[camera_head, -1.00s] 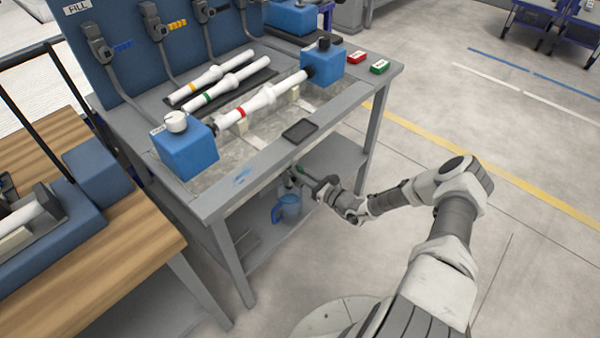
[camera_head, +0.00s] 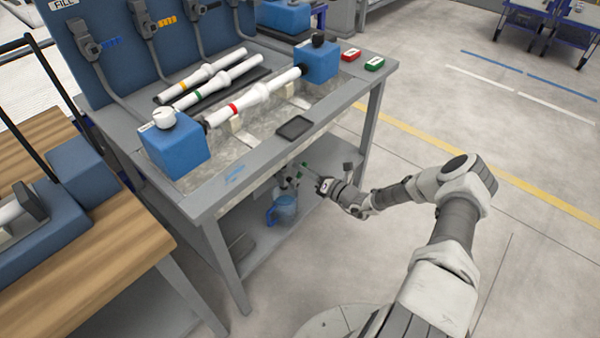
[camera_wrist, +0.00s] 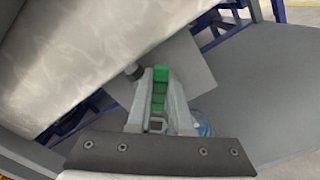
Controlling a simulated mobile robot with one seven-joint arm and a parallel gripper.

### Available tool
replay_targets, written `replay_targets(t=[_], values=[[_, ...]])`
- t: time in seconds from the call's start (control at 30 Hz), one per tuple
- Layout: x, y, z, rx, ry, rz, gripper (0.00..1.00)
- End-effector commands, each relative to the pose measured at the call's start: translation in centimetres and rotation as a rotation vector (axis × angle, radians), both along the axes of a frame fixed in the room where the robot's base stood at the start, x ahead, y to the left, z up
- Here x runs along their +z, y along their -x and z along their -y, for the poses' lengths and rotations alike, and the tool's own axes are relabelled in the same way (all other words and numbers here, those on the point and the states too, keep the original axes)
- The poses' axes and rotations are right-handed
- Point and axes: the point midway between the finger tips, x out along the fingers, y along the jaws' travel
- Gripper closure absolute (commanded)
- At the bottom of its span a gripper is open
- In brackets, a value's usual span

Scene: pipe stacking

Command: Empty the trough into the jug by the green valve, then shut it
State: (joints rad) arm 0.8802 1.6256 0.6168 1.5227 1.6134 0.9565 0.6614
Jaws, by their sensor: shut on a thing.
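The trough (camera_head: 190,186) is the pale grey basin sunk in the bench top; its pale body (camera_wrist: 65,55) shows in the wrist view. Its water level is hard to tell. My gripper (camera_head: 312,178) is under the bench's front edge, shut on the green valve handle (camera_wrist: 160,90), which sits between the fingers in the wrist view. The valve's outlet is mostly hidden. The blue-tinted jug (camera_head: 284,210) stands on the lower shelf below the valve, partly behind my gripper in the wrist view (camera_wrist: 203,128). It looks bluish inside.
A white pipe with a red band (camera_head: 258,96) spans the trough between two blue blocks (camera_head: 178,148). A dark tray (camera_head: 294,127) lies on the front rim. A bench leg (camera_head: 222,262) stands left of the jug.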

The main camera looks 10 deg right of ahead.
Motion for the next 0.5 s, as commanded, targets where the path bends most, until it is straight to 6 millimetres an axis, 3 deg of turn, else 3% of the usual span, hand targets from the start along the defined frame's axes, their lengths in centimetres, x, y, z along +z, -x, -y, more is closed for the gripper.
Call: replay_targets(t=[0.5], values=[[-2.6,-0.9,1.3,-0.001,-0.392,-0.288,1.0]])
